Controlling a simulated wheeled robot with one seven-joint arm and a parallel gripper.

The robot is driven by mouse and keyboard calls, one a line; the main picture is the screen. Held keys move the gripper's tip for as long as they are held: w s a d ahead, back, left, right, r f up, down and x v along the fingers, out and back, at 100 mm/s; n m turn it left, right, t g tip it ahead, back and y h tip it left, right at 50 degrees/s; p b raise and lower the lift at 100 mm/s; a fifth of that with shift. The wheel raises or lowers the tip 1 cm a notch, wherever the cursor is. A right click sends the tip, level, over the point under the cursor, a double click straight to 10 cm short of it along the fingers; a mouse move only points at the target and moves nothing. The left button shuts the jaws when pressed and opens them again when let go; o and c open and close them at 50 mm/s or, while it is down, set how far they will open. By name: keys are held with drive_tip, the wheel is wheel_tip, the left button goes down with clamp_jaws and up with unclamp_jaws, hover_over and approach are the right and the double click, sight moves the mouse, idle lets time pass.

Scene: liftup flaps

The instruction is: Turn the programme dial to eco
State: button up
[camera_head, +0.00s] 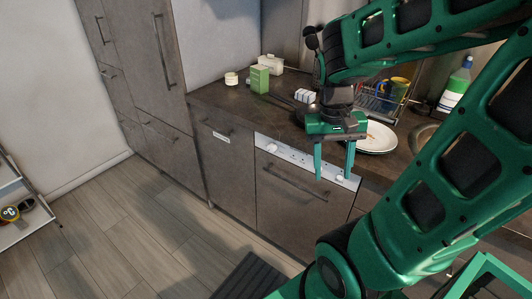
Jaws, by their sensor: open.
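The appliance with a white control panel (300,160) is built into the dark counter front. A round white dial (271,148) sits at the panel's left part, and a second white knob (339,178) sits near its right end. Which one is the programme dial, and its markings, are too small to tell. My gripper (333,178) points down in front of the panel's right part, its two green fingers apart and empty. One finger is close to the right knob in the picture; I cannot tell whether they touch.
The counter (225,96) holds a green box (259,79), a white plate (377,139), a dish rack (378,102) with mugs and a spray bottle (456,85). A handle bar (294,183) crosses the appliance door below the panel. The floor (130,230) at left is mostly clear.

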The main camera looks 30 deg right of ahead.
drive_tip(key=w+d+f+m+g+h, duration=0.25)
drive_tip(key=w+f+h, duration=0.2)
drive_tip(key=w, duration=0.45)
drive_tip(key=n+t+h, duration=0.3)
drive_tip(key=t+h, duration=0.5)
drive_tip(key=h, duration=0.4)
approach(270, 149)
drive_tip(key=x, duration=0.8)
drive_tip(key=shift+d, duration=0.1)
drive_tip(key=c, duration=1)
